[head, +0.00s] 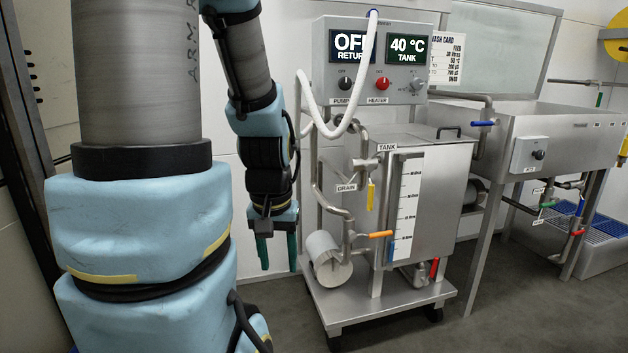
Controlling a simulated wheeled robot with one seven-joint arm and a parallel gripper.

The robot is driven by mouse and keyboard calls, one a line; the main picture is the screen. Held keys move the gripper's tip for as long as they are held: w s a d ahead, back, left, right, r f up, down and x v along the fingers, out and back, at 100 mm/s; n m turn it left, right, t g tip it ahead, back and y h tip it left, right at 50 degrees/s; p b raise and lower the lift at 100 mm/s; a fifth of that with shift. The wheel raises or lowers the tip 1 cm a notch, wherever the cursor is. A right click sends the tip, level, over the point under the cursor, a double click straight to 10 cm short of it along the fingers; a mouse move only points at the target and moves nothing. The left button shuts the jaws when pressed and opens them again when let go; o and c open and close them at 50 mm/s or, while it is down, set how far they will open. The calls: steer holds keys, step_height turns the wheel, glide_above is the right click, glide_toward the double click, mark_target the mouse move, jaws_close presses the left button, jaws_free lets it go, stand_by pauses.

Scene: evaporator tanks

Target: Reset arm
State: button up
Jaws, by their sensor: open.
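My gripper (277,252) hangs from my arm at the left centre of the head view. Its two green fingers point down and stand apart, with nothing between them. The gripper is just left of the steel tank cart, in front of the pale wall, and I see no contact with the cart. My upper arm links, grey and light blue, fill the left of the view and hide what is behind them.
A wheeled cart holds a steel tank (441,200), a control box (371,92) reading OFF and 40 °C, a white hose (310,93), a yellow handle (370,194) and an orange handle (380,234). A steel sink (560,125) stands right. Floor (400,340) in front is clear.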

step_height(320, 180, up, 24)
steer(key=p, duration=2.1)
stand_by(4.9)
